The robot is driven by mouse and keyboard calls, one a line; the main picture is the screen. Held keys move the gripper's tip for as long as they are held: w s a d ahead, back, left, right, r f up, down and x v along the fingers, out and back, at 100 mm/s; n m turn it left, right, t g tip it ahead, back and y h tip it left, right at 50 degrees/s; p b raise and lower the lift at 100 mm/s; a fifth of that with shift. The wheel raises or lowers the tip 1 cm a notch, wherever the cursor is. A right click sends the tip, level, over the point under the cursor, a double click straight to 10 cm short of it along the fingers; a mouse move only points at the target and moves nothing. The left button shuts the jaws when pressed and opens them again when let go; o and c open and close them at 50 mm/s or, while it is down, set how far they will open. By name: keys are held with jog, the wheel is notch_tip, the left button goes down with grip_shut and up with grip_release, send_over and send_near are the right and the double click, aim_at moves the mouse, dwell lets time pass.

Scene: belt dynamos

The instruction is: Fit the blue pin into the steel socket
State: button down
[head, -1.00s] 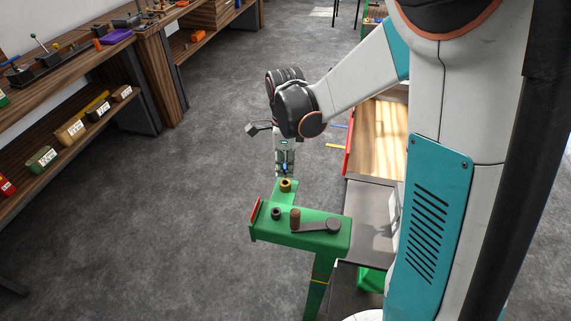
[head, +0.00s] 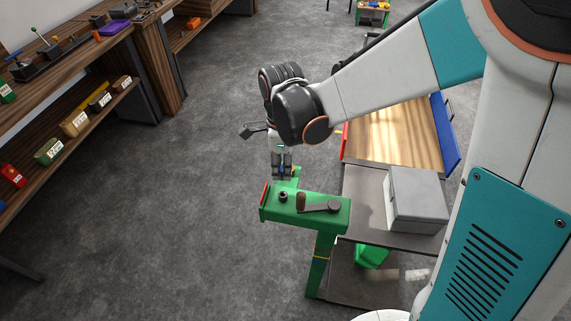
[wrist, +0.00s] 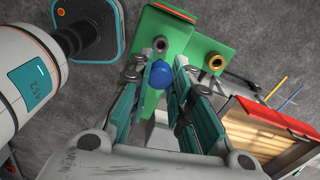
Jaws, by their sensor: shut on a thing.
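The blue pin (wrist: 160,74) is between the fingers of my gripper (wrist: 157,92) in the wrist view, its rounded blue end towards the camera. The gripper is shut on it. The steel socket (wrist: 161,44), a grey ring with a dark hole, is on the green stand (wrist: 200,46), just beyond the pin in that view. In the head view the steel socket (head: 283,194) shows on the stand's top, and my gripper (head: 282,175) hangs behind it, apart from it. The pin's lower end is hidden.
A brass socket (wrist: 216,62) sits on the stand's side arm, close to my gripper. A crank (head: 320,207) with a brown knob lies on the stand's top. A grey box (head: 415,198) stands on the bench to the right. Open floor lies left.

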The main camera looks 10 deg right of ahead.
jog(key=shift+f+b, duration=2.45)
jog(key=shift+f, duration=0.45)
jog(key=shift+f+b, duration=1.6)
jog(key=shift+f, duration=0.05)
jog(key=c, duration=1.4)
grip_release()
jog(key=shift+r, duration=0.15)
